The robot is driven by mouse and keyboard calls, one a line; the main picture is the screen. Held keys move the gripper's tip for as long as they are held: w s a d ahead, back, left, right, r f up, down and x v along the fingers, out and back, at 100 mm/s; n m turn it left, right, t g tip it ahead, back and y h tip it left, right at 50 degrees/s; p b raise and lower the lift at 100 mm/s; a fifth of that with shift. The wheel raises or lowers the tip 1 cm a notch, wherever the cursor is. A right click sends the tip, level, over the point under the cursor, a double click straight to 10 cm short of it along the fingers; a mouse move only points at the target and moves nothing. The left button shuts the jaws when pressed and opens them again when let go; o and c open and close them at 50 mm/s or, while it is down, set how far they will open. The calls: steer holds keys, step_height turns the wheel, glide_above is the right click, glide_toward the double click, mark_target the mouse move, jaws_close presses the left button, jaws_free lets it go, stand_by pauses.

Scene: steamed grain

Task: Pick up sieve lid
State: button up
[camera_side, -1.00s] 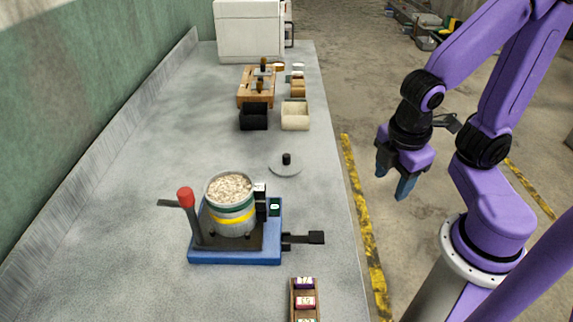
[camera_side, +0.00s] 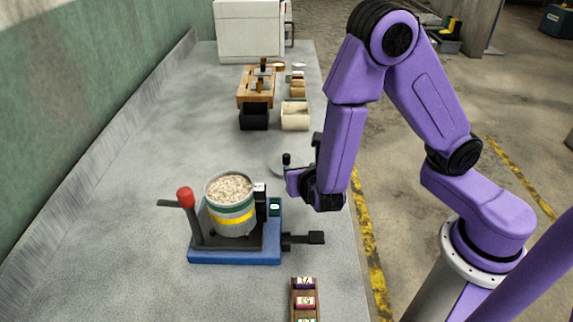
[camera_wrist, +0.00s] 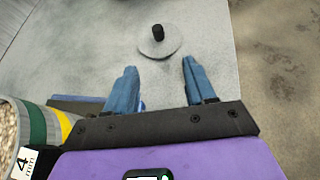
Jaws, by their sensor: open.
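The sieve lid is a flat grey disc (camera_wrist: 160,48) with a black knob (camera_wrist: 158,32), lying on the bench in the wrist view. In the side view the lid (camera_side: 275,165) shows partly, its right side hidden behind my gripper. My gripper (camera_wrist: 160,82) has two blue fingers spread apart with nothing between them. In the wrist view the lid lies beyond the fingertips, apart from them. In the side view my gripper is over the bench's right edge, beside the lid; its fingers are hidden there.
A pot of grain (camera_side: 231,205) stands on a blue base (camera_side: 235,257) with a red-knobbed lever (camera_side: 185,197) and a black handle (camera_side: 303,239). The wrist view shows its side (camera_wrist: 38,128) at left. A black box (camera_side: 254,117) and a cream box (camera_side: 295,118) stand farther back.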

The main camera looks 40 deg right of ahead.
glide_toward(287, 159)
steer(key=x, duration=0.4)
steer(key=shift+s+d, duration=0.2)
steer(key=shift+d, duration=0.05)
steer(key=shift+a+x, duration=0.1)
steer(key=shift+x, duration=1.35)
steer(key=shift+a+x, duration=0.15)
steer(key=shift+x, duration=1.3)
steer(key=shift+w, duration=0.15)
jaws_close()
